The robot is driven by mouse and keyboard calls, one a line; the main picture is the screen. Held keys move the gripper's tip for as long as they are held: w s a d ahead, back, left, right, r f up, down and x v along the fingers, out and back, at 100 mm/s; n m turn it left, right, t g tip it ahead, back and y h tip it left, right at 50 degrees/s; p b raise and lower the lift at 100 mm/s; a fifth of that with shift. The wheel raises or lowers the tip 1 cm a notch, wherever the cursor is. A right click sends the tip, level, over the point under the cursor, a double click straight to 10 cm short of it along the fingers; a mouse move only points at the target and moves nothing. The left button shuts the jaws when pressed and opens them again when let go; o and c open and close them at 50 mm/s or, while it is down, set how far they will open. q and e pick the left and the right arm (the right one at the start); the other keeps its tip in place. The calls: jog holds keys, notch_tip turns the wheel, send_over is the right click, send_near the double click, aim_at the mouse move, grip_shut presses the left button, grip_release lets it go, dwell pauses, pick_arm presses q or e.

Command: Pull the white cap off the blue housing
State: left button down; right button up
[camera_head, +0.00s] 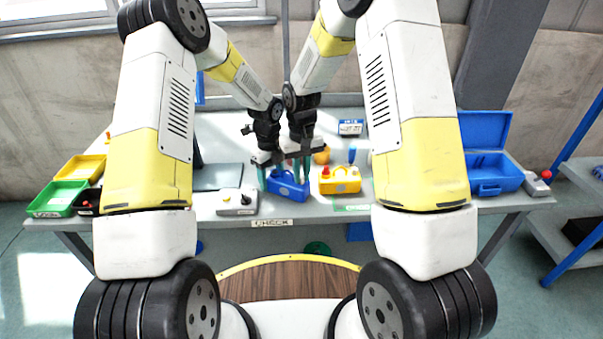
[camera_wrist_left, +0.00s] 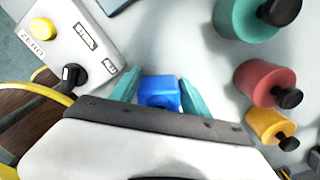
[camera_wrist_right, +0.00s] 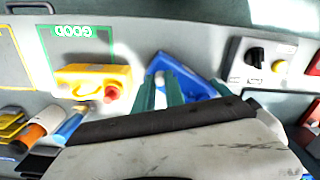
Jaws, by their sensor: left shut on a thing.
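The blue housing (camera_head: 287,188) sits on the table's front part, below both grippers. My left gripper (camera_wrist_left: 158,90) is shut on the blue housing, which shows between its teal fingers in the left wrist view (camera_wrist_left: 160,84). My right gripper (camera_wrist_right: 161,88) points down over the housing, with its teal fingers a small gap apart. A small white piece, apparently the cap (camera_wrist_right: 160,78), shows between these fingers. Whether they press on it is not clear. The housing's blue edge also shows behind them in the right wrist view (camera_wrist_right: 195,86). In the head view the cap is hidden by the gripper.
A yellow housing with a red knob (camera_head: 340,181) stands close on the right. A grey switch box (camera_head: 237,202) stands close on the left. Yellow (camera_head: 80,167) and green (camera_head: 57,198) trays are at the far left. An open blue case (camera_head: 490,170) is at the right. Coloured weights (camera_wrist_left: 265,82) stand nearby.

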aim_at(302, 177)
jog(key=shift+c, duration=0.4)
grip_shut()
jog(key=shift+r, duration=0.1)
jog(key=shift+r, duration=2.95)
pick_arm(q)
jog(key=c, duration=0.6)
grip_release()
jog(key=shift+o, duration=0.8)
